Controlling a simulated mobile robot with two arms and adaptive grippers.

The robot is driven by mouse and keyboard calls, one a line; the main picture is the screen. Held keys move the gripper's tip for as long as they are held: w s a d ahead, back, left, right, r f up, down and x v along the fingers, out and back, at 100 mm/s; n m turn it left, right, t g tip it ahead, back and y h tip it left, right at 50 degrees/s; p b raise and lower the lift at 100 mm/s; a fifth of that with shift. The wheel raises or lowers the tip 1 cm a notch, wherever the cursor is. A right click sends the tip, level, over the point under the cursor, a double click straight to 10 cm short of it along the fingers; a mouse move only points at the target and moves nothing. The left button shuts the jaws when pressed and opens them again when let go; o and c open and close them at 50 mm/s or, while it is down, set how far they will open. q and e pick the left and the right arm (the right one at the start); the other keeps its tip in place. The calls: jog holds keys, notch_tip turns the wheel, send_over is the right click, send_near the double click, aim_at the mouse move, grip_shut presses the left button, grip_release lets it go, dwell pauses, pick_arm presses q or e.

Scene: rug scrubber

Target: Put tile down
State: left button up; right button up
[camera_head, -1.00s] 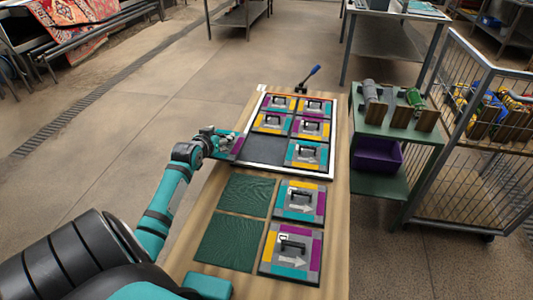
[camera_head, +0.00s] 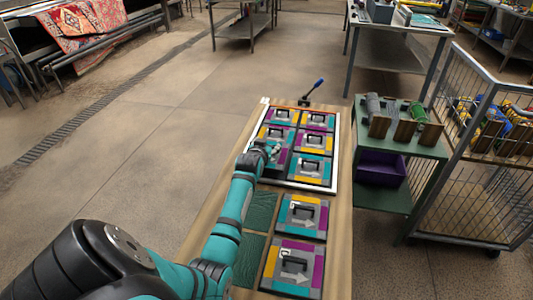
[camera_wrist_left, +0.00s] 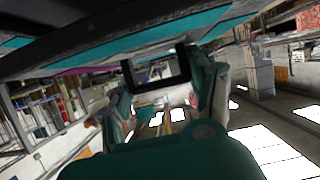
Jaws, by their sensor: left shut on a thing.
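My left gripper (camera_head: 268,152) is over the front-left cell of the white-framed tray (camera_head: 334,150). It is shut on the handle of a tile, which is mostly hidden behind my arm and hand in the head view. The left wrist view shows the tile's dark and teal surface (camera_wrist_left: 120,38) across the top, with its black handle (camera_wrist_left: 156,76) between the fingers. I cannot tell whether the tile touches the tray floor. Several handled tiles fill the other cells, such as the front-right tile (camera_head: 312,168). My right gripper is not in view.
Two more tiles (camera_head: 301,216) (camera_head: 293,268) lie in front of the tray, beside green mats (camera_head: 260,212). A blue-handled tool (camera_head: 313,91) stands at the tray's far edge. A green cart (camera_head: 412,146) with a purple bin (camera_head: 380,168) and a wire cage (camera_head: 470,170) are on the right.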

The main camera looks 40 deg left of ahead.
pick_arm(q)
notch_tip(320, 180, down, 3)
jog(key=shift+f, duration=0.2)
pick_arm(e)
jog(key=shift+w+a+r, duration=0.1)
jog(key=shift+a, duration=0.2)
pick_arm(q)
jog(key=o, duration=1.4)
jog(key=shift+f, duration=0.1)
jog(key=shift+s, duration=0.1)
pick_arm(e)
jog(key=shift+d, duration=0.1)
pick_arm(q)
jog(key=shift+s+d+r, duration=0.15)
jog(key=shift+s+r, duration=0.1)
jog(key=shift+s, duration=0.05)
jog(key=p+v, duration=0.1)
jog(key=v, duration=1)
jog(key=shift+s, duration=0.1)
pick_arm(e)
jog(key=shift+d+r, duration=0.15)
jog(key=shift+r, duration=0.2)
